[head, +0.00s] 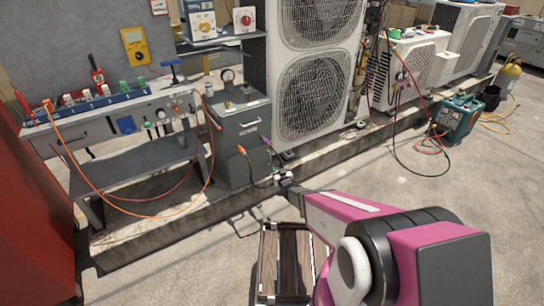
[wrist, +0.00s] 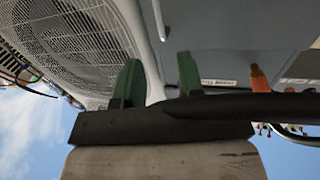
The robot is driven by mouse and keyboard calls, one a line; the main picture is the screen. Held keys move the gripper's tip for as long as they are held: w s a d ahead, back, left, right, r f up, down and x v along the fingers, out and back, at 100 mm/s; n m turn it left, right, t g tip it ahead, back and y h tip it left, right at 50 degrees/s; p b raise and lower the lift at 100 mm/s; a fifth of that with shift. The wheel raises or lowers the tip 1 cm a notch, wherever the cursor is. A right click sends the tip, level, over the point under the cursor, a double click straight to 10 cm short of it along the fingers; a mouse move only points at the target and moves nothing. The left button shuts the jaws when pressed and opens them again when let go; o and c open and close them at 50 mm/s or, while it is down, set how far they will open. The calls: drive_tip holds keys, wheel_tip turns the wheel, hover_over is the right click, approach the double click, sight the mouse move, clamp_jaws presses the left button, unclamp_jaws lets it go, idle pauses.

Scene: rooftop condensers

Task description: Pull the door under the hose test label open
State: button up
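A grey cabinet (head: 238,140) stands between the workbench and the tall condenser. Its front has a dark pull handle (head: 249,122) and a small label (head: 248,132), too small to read for sure. My gripper (head: 287,180) is low in front of the cabinet's right side, apart from the handle. In the wrist view, which looks upside down, the gripper's two green fingers (wrist: 158,82) are spread with nothing between them. The grey cabinet front (wrist: 230,45) shows beyond them, with a small pale label (wrist: 219,82). The door's edges are not clear.
An orange-ended hose (head: 242,150) hangs at the cabinet front; its orange end (wrist: 260,78) is close to the right finger. The tall condenser (head: 313,95) stands right of the cabinet.

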sight(270, 164)
drive_tip(key=x, duration=1)
drive_tip(key=shift+w+a, duration=0.15)
drive_tip(key=shift+w, duration=0.2)
clamp_jaws()
